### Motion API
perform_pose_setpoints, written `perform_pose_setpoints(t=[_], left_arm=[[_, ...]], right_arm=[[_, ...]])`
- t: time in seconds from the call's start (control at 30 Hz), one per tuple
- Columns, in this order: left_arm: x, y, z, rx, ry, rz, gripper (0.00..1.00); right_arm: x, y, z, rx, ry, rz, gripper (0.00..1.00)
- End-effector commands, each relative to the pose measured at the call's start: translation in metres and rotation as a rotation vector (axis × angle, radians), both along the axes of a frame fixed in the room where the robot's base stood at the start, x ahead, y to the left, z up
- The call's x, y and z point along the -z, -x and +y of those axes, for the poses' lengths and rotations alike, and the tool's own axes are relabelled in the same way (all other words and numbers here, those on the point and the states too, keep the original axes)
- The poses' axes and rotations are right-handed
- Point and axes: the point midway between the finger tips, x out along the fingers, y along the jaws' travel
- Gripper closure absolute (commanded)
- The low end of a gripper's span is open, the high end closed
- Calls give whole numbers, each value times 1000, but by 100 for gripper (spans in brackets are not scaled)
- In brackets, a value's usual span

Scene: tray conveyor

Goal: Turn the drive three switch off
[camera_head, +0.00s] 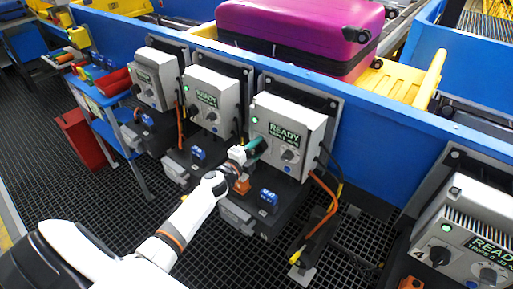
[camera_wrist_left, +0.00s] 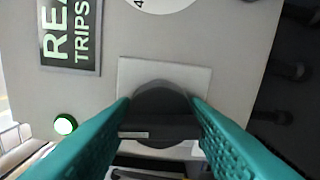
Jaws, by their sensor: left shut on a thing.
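The third drive box from the left (camera_head: 288,117) is grey, with a lit READY screen that also shows in the left wrist view (camera_wrist_left: 70,35) and a lit green lamp (camera_wrist_left: 65,124). Its black rotary switch (camera_wrist_left: 158,100) is on a light square plate, left of and below the screen. My left gripper (camera_head: 254,149) is at this box; its teal fingers (camera_wrist_left: 160,120) are shut on the switch's bar. The bar lies across the wrist picture, with a pale mark toward its left end, the side of the box's top. In the head view, the gripper hides the switch.
A second dial (camera_head: 290,155) sits right of the gripper on the same box. Similar boxes (camera_head: 212,103) stand to the left, and box 4 (camera_head: 465,235) to the right. Orange cables (camera_head: 325,205) hang below. A magenta suitcase (camera_head: 300,30) lies above behind the blue rail.

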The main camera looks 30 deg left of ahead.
Motion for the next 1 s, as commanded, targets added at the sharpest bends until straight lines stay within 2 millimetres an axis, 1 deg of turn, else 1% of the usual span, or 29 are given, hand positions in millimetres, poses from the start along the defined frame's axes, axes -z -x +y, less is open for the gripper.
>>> perform_pose_setpoints(t=[0.03,0.5,1.0], left_arm=[[-1,0,0,0,34,5,82],[-1,1,0,-1,465,40,82],[-1,0,0,0,938,76,82]], right_arm=[[-4,0,0,0,0,0,64],[-26,0,0,0,0,0,64],[-45,0,1,0,-1,0,64]])
